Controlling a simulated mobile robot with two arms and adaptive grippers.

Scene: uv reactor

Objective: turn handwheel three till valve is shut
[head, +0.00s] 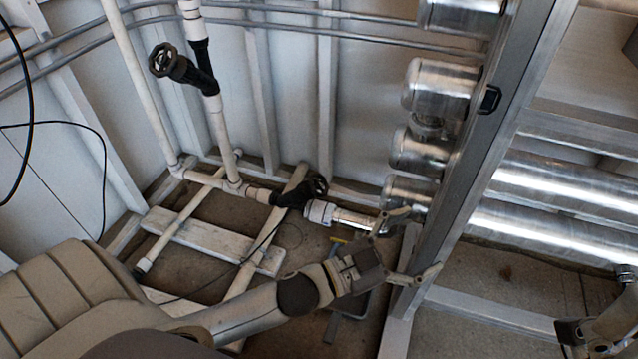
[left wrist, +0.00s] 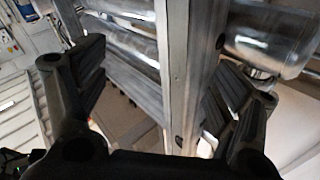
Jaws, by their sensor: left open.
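Two dark handwheels show in the head view. One handwheel (head: 167,61) is at the upper left on a side branch of a white upright pipe. The other handwheel (head: 314,189) is low, on the pipe run near the floor. No numbers are readable, so I cannot tell which is three. My left gripper (head: 418,244) is open and empty, right of and below the low handwheel, apart from it. In the left wrist view its spread fingers (left wrist: 160,70) appear on either side of a metal post. My right gripper (head: 590,335) is partly visible at the lower right corner; its jaws are unclear.
The metal frame post (head: 450,190) rises close by my left gripper. Shiny cylinders (head: 440,88) stick out beside it, and long metal tubes (head: 560,190) lie to the right. White pipes and a wooden beam (head: 205,240) lie low at left. A black cable hangs at far left.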

